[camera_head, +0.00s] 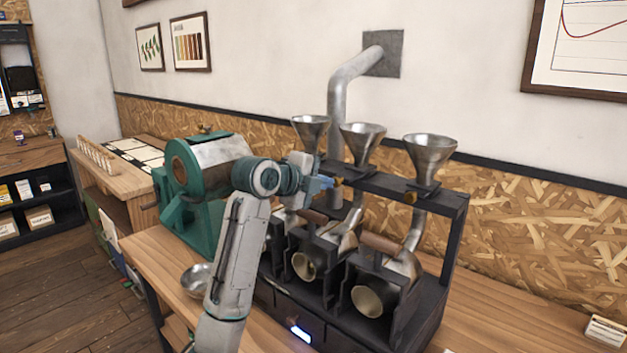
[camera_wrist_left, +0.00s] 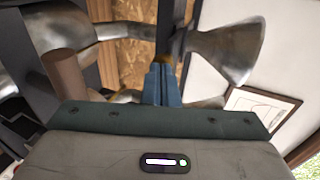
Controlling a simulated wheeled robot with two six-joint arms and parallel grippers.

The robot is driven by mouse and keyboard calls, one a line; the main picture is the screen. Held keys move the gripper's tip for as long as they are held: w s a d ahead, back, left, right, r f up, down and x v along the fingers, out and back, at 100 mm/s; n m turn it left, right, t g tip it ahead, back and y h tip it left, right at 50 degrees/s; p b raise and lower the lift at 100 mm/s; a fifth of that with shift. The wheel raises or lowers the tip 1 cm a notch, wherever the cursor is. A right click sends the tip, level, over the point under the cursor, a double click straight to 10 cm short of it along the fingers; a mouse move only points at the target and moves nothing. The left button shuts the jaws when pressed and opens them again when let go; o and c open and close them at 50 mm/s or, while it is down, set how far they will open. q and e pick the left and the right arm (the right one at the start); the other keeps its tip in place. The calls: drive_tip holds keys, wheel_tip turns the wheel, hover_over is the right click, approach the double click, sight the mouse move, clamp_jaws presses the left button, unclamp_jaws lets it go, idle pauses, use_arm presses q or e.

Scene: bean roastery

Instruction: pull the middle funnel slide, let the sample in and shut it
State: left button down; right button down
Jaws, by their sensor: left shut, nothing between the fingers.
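Three metal funnels stand in a row on a black rack; the middle funnel (camera_head: 362,138) is between the left funnel (camera_head: 309,130) and the right funnel (camera_head: 430,152). A small brass knob (camera_head: 338,181) shows at the front below the middle funnel. My left gripper (camera_head: 324,183) is shut and empty, its blue fingertips right at this knob. In the left wrist view, the shut fingers (camera_wrist_left: 161,84) point at a sliver of brass (camera_wrist_left: 168,59) beside a funnel (camera_wrist_left: 228,52). I cannot tell whether they touch it, or how far the slide is out. My right gripper is not in view.
Below the rack (camera_head: 455,235) are roaster drums with wooden handles (camera_head: 381,243) and bent metal chutes. A second brass knob (camera_head: 410,197) sits under the right funnel. A green roaster (camera_head: 190,220) and a metal bowl (camera_head: 196,280) stand left.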

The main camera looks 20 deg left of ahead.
sight(341, 177)
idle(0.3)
use_arm(q)
drive_tip(key=shift+w+d+r+p, duration=0.1)
drive_tip(key=shift+w+d+p, duration=0.2)
drive_tip(key=shift+w, duration=0.65)
drive_tip(key=shift+w+d+p, duration=0.1)
drive_tip(key=shift+w+d, duration=0.3)
drive_tip(key=shift+w, duration=0.55)
drive_tip(key=shift+s, duration=0.1)
